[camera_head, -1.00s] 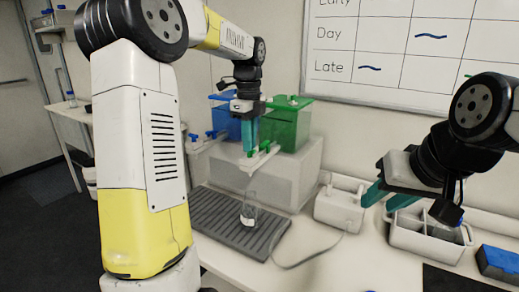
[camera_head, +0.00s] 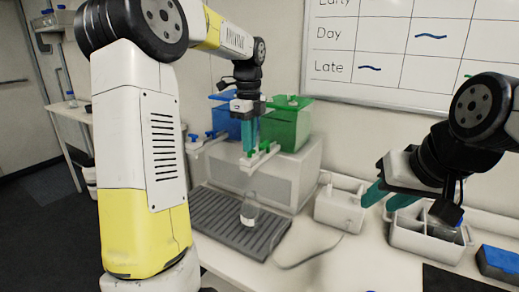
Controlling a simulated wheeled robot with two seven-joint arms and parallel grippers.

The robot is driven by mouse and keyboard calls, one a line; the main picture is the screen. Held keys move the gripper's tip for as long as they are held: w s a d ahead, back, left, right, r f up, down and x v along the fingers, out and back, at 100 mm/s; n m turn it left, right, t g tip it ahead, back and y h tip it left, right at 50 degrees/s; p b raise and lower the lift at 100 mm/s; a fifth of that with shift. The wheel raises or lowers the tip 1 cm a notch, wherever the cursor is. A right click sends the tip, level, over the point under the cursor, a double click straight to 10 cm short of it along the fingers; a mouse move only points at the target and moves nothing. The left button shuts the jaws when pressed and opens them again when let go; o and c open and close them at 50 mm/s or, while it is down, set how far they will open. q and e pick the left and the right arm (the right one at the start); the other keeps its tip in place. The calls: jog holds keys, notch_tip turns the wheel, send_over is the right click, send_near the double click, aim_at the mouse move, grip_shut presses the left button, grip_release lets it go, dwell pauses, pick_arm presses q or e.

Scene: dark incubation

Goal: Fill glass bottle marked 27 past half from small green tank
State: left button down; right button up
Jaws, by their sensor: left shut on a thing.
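The small green tank (camera_head: 290,124) stands on a pale raised block, with a white spout bar and green tap (camera_head: 262,149) at its front. My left gripper (camera_head: 249,150) is lowered at that tap, its teal fingers shut on what appears to be the tap's handle; the fingers partly hide it. A clear glass bottle (camera_head: 249,211) with a white label stands upright on the dark ribbed tray (camera_head: 215,218), below the tap. Its marking and liquid level are too small to read. My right gripper (camera_head: 385,197) is open and empty over the right side of the bench.
A blue tank (camera_head: 222,118) with its own tap stands left of the green one. A white box (camera_head: 340,208) and a grey divided caddy (camera_head: 405,238) sit right of the tray. A blue-topped box (camera_head: 498,262) lies at far right.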

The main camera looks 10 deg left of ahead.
pick_arm(q)
jog(key=n, duration=0.9)
jog(key=shift+n, duration=0.3)
jog(key=n, duration=0.4)
dwell(6.4)
